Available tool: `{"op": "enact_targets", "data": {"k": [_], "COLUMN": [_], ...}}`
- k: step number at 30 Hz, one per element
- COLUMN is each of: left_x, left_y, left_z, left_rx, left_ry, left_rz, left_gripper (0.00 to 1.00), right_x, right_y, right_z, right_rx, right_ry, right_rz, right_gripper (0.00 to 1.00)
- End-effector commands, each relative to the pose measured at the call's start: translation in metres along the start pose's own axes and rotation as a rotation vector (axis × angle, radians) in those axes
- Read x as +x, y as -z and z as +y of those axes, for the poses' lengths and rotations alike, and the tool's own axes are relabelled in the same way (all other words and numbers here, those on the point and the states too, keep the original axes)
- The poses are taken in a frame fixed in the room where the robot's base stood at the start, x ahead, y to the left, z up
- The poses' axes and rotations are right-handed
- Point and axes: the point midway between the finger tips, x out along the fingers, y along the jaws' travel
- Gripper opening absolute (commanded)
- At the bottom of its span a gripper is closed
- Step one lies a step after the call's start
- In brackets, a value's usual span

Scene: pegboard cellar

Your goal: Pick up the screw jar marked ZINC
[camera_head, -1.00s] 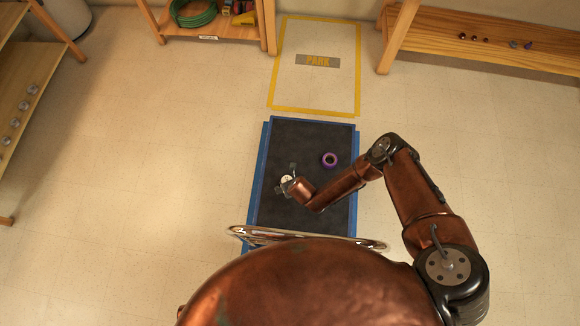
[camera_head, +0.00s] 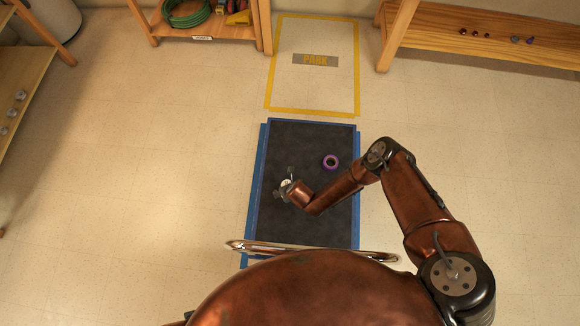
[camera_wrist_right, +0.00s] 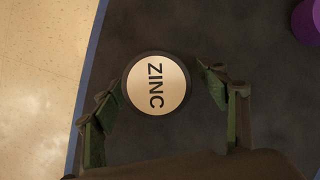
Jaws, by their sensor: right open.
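The ZINC screw jar (camera_wrist_right: 157,84) shows from above in the right wrist view, with a round cream lid, black lettering and a dark rim. It stands on a dark surface (camera_wrist_right: 60,150) with a blue border. My right gripper (camera_wrist_right: 160,87) is open, with one finger on each side of the jar; the left finger looks very close to its rim, and I cannot tell if it touches. In the head view the right gripper (camera_head: 285,183) is over the left part of the dark surface, and a small pale lid shows between its fingers. My left gripper is not in view.
A chrome rail (camera_head: 310,251) crosses the near end. A yellow-taped PARK area (camera_head: 314,90) lies beyond. Shelves stand at the left and back, and a wooden bench (camera_head: 480,42) at back right. Floor on both sides is clear.

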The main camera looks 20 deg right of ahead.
Motion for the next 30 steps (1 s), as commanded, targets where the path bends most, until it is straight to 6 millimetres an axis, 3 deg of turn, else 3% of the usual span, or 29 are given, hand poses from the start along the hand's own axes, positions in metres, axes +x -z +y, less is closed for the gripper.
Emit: {"op": "enact_targets", "data": {"k": [5,27,30], "left_x": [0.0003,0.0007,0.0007], "left_y": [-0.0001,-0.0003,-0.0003], "left_z": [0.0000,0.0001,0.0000], "left_rx": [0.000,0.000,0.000], "left_ry": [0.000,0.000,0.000], "left_rz": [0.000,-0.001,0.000], "left_gripper": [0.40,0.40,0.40], "right_x": [-0.0003,-0.0001,-0.0003], "right_y": [-0.0002,0.0004,-0.0004], "right_z": [-0.0001,-0.0003,-0.0002], "right_rx": [0.000,0.001,0.001], "right_ry": [0.000,0.000,0.000], "right_rz": [0.000,0.001,-0.001], "right_gripper": [0.61,0.10,0.10]}}
